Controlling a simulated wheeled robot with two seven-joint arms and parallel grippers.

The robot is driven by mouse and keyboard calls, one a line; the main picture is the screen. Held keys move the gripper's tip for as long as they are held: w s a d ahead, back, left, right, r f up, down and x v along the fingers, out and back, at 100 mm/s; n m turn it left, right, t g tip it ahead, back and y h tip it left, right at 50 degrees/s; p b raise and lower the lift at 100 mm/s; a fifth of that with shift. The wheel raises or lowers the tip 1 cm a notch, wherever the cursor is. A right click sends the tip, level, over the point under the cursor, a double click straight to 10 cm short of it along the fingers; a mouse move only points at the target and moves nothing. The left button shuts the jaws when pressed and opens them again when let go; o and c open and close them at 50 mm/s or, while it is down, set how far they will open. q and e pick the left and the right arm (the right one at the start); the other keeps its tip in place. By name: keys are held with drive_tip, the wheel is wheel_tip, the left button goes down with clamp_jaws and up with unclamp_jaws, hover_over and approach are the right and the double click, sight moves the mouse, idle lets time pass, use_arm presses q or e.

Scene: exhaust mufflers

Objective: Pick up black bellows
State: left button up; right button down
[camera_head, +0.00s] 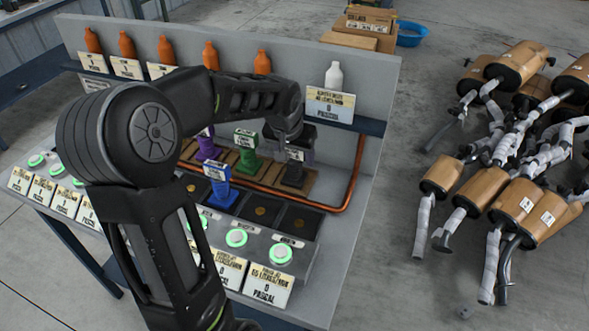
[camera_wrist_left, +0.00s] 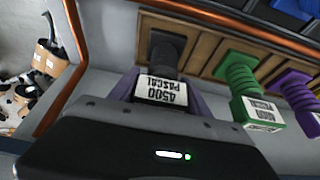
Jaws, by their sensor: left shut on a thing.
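The black bellows (camera_head: 293,172) stands at the right end of the row of bellows, below my left gripper (camera_head: 291,133). In the left wrist view the black bellows (camera_wrist_left: 168,54) has a white label reading 4500 Pascal. My left gripper (camera_wrist_left: 158,95) has a finger on each side of its labelled top and is shut on it. Its base looks still at the wooden strip; I cannot tell whether there is a gap. My right gripper is not in view.
Green bellows (camera_head: 246,158) and purple bellows (camera_head: 207,146) stand left of it, with blue bellows (camera_head: 220,190) in front. A copper pipe (camera_head: 350,185) borders the row. Orange bottles and a white bottle (camera_head: 333,75) line the shelf. Mufflers (camera_head: 515,205) lie on the floor at right.

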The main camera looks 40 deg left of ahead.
use_arm(q)
clamp_jaws()
drive_tip(key=shift+r, duration=0.15)
drive_tip(key=shift+r, duration=0.45)
wheel_tip(320, 180, up, 27)
drive_tip(key=p, duration=0.3)
